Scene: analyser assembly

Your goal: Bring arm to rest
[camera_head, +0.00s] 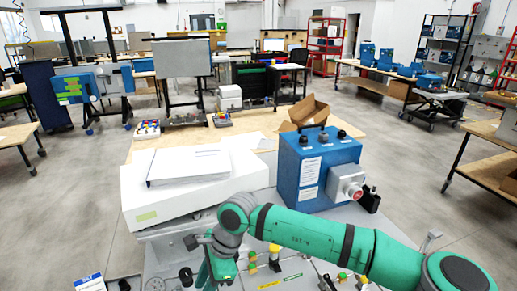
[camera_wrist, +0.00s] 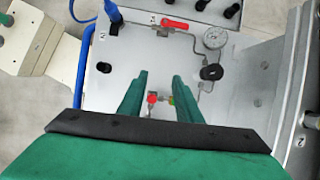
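My green arm reaches in from the lower right of the head view and bends down to my gripper (camera_head: 210,268) at the bottom, over a grey panel. In the wrist view my gripper (camera_wrist: 160,78) shows two green fingers set apart, with nothing held between them. The grey panel (camera_wrist: 125,70) lies beyond the fingertips. It carries a red-handled valve (camera_wrist: 174,24), a round gauge (camera_wrist: 214,38), a black knob (camera_wrist: 211,72) and thin metal tubing. A smaller red fitting (camera_wrist: 152,99) shows between the fingers. I cannot tell the gap between fingertips and panel.
A blue box (camera_head: 312,165) with a grey side unit stands just behind my arm. A white housing (camera_head: 150,205) with a binder (camera_head: 188,165) on it is to its left. An open cardboard box (camera_head: 306,112) sits behind. In the wrist view a blue cable (camera_wrist: 82,65) runs along the panel's left edge.

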